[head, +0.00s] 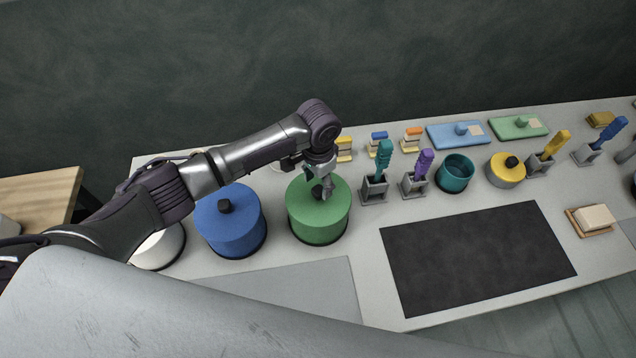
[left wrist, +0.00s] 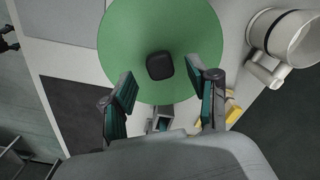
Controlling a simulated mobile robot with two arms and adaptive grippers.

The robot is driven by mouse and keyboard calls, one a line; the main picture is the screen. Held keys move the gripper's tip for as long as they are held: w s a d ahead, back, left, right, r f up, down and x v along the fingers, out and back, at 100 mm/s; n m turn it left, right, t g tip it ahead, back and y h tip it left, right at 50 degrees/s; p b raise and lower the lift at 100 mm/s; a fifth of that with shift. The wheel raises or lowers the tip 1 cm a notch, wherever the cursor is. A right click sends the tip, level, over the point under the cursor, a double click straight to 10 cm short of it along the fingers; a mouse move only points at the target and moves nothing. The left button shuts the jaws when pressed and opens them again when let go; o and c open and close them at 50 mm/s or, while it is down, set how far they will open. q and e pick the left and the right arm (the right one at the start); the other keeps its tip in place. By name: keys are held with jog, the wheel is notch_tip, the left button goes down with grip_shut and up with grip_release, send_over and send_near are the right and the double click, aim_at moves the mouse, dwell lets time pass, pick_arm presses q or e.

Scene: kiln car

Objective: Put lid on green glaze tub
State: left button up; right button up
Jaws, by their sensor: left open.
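The green glaze tub (head: 319,222) stands upright on the table, left of the middle in the head view. Its green lid (head: 335,193) with a black knob (head: 317,191) sits on top of it. In the left wrist view the round green lid (left wrist: 145,25) fills the top centre, with its black knob (left wrist: 160,66) in the middle. My left gripper (head: 323,189) is right above the lid at the knob. In the left wrist view its open fingers (left wrist: 164,88) are spread to either side, with the knob between and beyond them, apart from both. My right gripper is not seen.
A blue lidded tub (head: 231,222) stands close on the left, and a white tub (head: 159,247) lies beyond it under my arm. Brush holders (head: 374,190), a teal pot (head: 455,174) and a yellow tub (head: 505,170) stand on the right. A dark mat (head: 478,258) lies clear in front.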

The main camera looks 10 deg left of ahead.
pick_arm(q)
jog(key=shift+r, duration=2.5)
notch_tip(320, 180, up, 12)
